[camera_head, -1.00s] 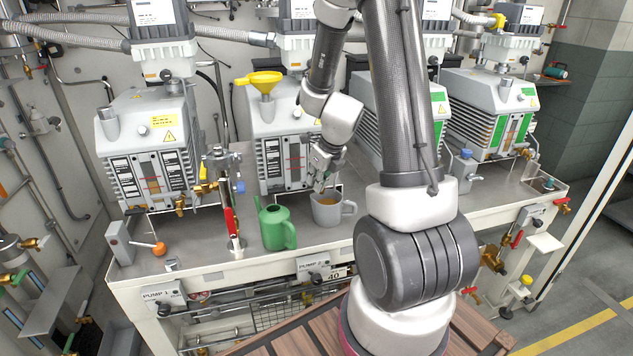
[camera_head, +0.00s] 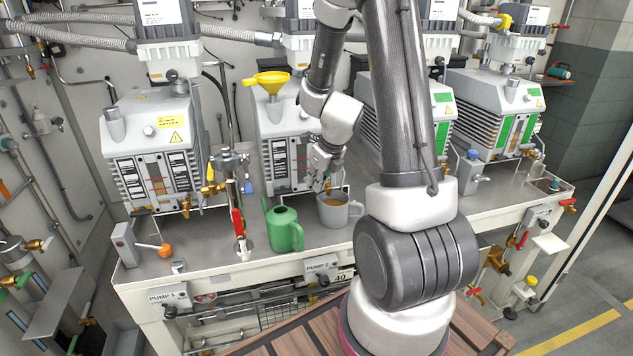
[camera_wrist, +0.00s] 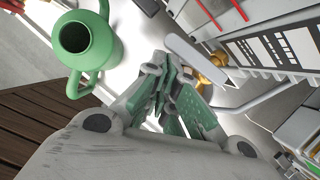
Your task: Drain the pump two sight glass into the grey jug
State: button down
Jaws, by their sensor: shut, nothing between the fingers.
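Pump two (camera_head: 275,112) is the second pump from the left, above the PUMP 2 label, with a yellow funnel (camera_head: 267,79) on top. Its sight glass (camera_head: 294,165) seems to be the narrow reddish strip on its front. The grey jug (camera_head: 335,217) stands upright below that front, with amber liquid inside. My gripper (camera_head: 321,185) is shut and empty, just above the jug and close to the pump's lower front. In the wrist view my gripper (camera_wrist: 168,98) is beside a brass fitting (camera_wrist: 210,70); contact cannot be told. The jug is not clearly visible there.
A green jug (camera_head: 286,235) stands just left of the grey jug; it also shows in the wrist view (camera_wrist: 95,45). Further left is a red-handled valve post (camera_head: 238,222). Pump one (camera_head: 150,135) is at the left. The bench front edge lies close before the jugs.

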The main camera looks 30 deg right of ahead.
jog(key=shift+w+a, duration=0.25)
jog(key=shift+w, duration=0.15)
dwell(0.4)
